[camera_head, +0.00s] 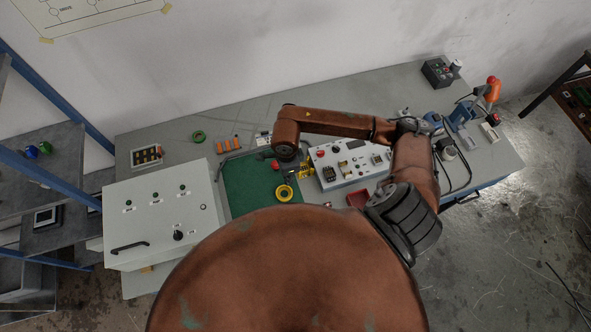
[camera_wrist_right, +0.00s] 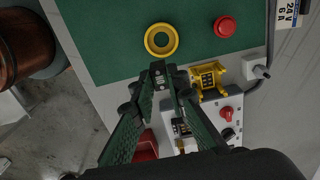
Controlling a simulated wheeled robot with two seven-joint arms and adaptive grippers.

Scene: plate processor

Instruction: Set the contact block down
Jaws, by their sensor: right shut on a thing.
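My right gripper (camera_wrist_right: 160,92) reaches over the green mat in the right wrist view, its two green-sided fingers converging. It is shut on a small dark contact block (camera_wrist_right: 159,72), held between the fingertips just beside the yellow ring (camera_wrist_right: 161,41). The fingers partly hide the block, and I cannot tell whether it touches the mat. In the head view my right arm comes in from the right and its wrist hides most of the gripper above the mat (camera_head: 240,190). The yellow ring also shows there (camera_head: 284,193). My left gripper is not in view.
A red button (camera_wrist_right: 224,27) and a yellow holder (camera_wrist_right: 208,80) are close to the gripper. A white control box (camera_head: 345,180) stands right of the mat, with a red tray (camera_head: 357,199) in front. A large grey cabinet (camera_head: 160,215) borders the mat's left. The mat's left part is clear.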

